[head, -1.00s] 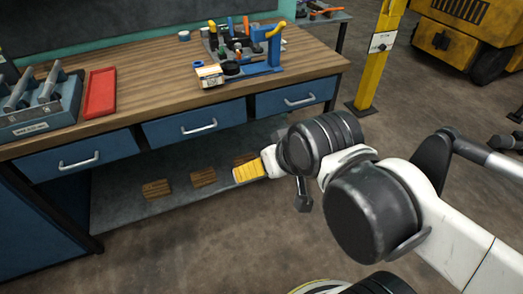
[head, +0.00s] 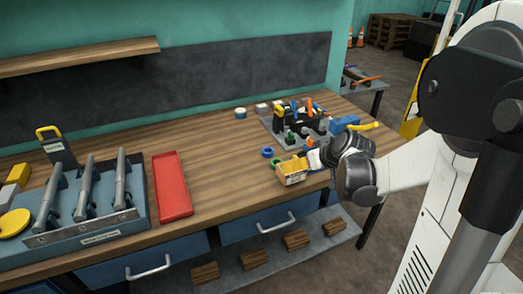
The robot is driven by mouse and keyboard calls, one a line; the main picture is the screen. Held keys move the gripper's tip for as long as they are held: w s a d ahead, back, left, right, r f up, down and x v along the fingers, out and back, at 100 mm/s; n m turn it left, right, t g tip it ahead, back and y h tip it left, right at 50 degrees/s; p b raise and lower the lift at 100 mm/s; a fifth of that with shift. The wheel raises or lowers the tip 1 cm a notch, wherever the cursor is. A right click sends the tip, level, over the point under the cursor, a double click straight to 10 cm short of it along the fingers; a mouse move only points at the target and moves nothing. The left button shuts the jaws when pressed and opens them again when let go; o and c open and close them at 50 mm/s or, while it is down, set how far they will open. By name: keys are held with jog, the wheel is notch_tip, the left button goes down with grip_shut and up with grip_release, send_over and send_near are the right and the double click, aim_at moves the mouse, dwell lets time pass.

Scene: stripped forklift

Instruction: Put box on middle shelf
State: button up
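A small box (head: 292,179) with an orange-and-white front stands at the front of the wooden workbench top (head: 225,185), right of the red tray. My gripper (head: 296,165), with yellow parts at its end, is at the box from behind and right and overlaps it in the picture. I cannot tell whether its fingers are open or closed on the box, or whether the box is lifted. A wooden wall shelf (head: 80,57) is at the upper left. A grey lower shelf (head: 275,268) runs under the bench drawers.
Several wooden blocks (head: 253,258) lie along the lower shelf. A red tray (head: 172,186) and a blue tool holder (head: 75,232) are on the bench at left. A tool stand (head: 300,122), a blue ring (head: 267,152) and a green ring (head: 275,163) are close to my gripper.

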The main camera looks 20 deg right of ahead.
jog(key=b+x, duration=0.4)
jog(key=x, duration=0.6)
jog(key=shift+d+f+b, duration=0.15)
jog(key=shift+f+b, duration=0.15)
jog(key=shift+f, duration=0.05)
jog(key=shift+s+r, duration=0.1)
jog(key=c, duration=1.4)
